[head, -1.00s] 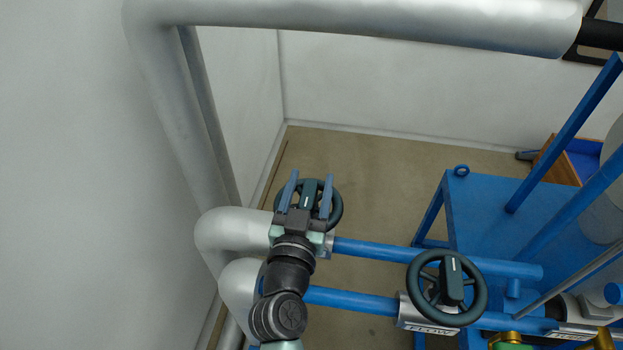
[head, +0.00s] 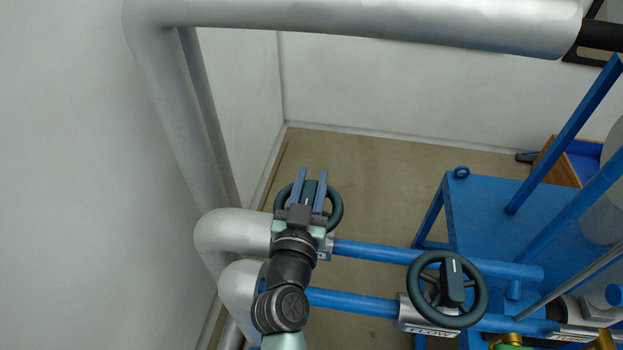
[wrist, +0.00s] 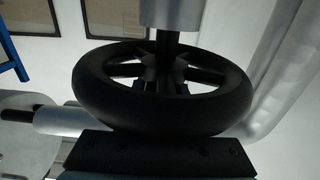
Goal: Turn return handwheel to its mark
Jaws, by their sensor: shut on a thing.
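The return handwheel (head: 337,213), a dark teal spoked wheel, sits on the upper blue pipe at the left. Its own label is hidden, but the other wheel's plate reads FLOW. My gripper (head: 312,178) reaches over it from the near side. Its two blue-grey fingers are shut on the raised dark bar across the wheel's middle, one finger on each side. The gripper body covers the wheel's near part, and I cannot make out its mark. In the wrist view the wheel's dark rim (wrist: 165,113) and spokes fill the middle, with a dark gripper plate below.
A second dark handwheel (head: 418,273), with the FLOW plate (head: 430,329), is on the lower blue pipe to the right. Thick grey pipes (head: 222,230) bend close on the left. A large grey pipe (head: 380,25) crosses the top. A blue frame (head: 470,205) stands right.

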